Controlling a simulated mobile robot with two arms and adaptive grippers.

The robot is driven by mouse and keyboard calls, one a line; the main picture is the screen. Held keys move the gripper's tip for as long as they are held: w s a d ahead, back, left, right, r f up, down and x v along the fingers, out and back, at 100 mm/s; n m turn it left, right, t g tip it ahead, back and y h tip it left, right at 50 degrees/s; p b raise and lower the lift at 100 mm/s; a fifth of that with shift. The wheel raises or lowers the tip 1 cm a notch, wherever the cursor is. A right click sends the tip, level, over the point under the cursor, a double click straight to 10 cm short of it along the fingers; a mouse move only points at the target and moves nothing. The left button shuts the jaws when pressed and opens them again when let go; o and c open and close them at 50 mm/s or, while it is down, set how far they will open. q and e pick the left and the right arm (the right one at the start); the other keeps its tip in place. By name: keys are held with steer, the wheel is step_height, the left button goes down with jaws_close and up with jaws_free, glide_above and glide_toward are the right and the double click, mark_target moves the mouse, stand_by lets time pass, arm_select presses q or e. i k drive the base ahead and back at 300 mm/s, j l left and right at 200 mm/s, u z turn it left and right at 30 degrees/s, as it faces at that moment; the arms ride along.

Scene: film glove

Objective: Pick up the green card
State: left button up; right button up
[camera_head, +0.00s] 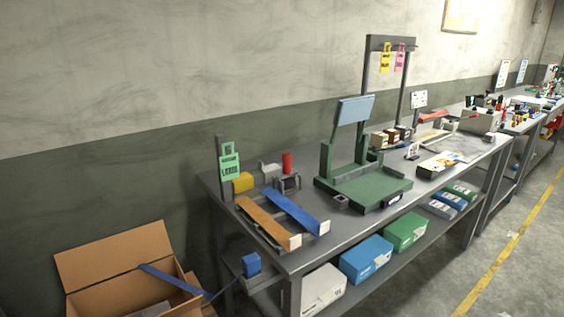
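The green card (230,166) hangs upright at the left back corner of the workbench. It has a hook-like top and dark printing on its face. It hangs by a dark grey post (220,150), with a yellow block close to its lower right. Neither of my grippers shows in the head view, so I cannot see their state or where they are relative to the card.
The workbench (349,226) carries orange and blue strips (294,211), a red cylinder (287,162) and a green stand (366,188). Yellow and pink cards (400,58) hang on a tall frame. An open cardboard box (112,262) stands left. Floor at right is clear.

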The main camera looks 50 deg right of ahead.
mark_target(229, 164)
steer(key=z, duration=1.3)
